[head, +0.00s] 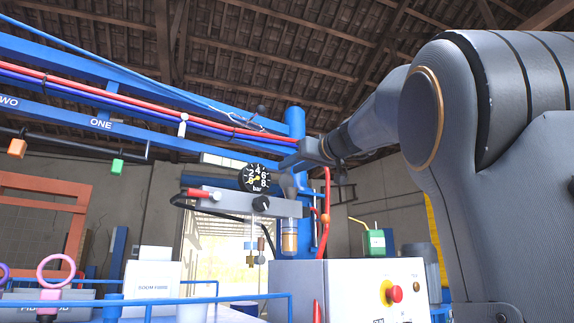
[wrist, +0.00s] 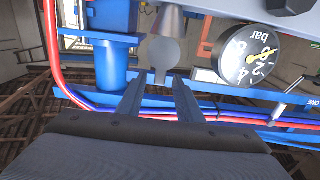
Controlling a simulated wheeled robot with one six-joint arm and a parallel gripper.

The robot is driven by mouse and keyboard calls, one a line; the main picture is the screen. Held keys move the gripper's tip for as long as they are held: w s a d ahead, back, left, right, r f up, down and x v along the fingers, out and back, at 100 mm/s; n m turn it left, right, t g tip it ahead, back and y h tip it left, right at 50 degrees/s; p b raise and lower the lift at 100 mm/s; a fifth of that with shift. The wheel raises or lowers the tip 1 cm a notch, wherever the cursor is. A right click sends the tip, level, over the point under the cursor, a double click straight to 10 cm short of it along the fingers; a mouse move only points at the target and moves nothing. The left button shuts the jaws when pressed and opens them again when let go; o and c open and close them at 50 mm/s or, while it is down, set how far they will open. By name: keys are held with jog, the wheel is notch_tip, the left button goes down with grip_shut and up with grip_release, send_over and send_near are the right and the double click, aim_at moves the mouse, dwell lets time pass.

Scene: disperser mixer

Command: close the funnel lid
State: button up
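The grey funnel (wrist: 168,20) shows at the top of the wrist view, beside the pressure gauge. A flat round grey lid (wrist: 163,50) with a narrow tab lies against its wide end in this view; its exact tilt is hard to tell. My gripper (wrist: 155,80) is open. Its two fingers are apart and point at the lid, with the tab roughly between the fingertips. I cannot tell whether they touch. In the head view my gripper (head: 290,160) is just above the funnel (head: 288,187), and the lid is hard to make out there.
The pressure gauge (head: 257,178) sits close left of the funnel, above a grey bar (head: 235,201). A blue post (head: 294,122) stands behind, with red and blue hoses along the blue beam. A white control box (head: 350,290) with a red button (head: 394,293) is below.

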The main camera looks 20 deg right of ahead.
jog(key=shift+w+a+p, duration=0.15)
jog(key=shift+w+p, duration=0.15)
jog(key=shift+w, duration=0.45)
jog(key=shift+w+a+p, duration=0.1)
jog(key=shift+w+p, duration=0.2)
jog(key=shift+w, duration=0.4)
grip_shut()
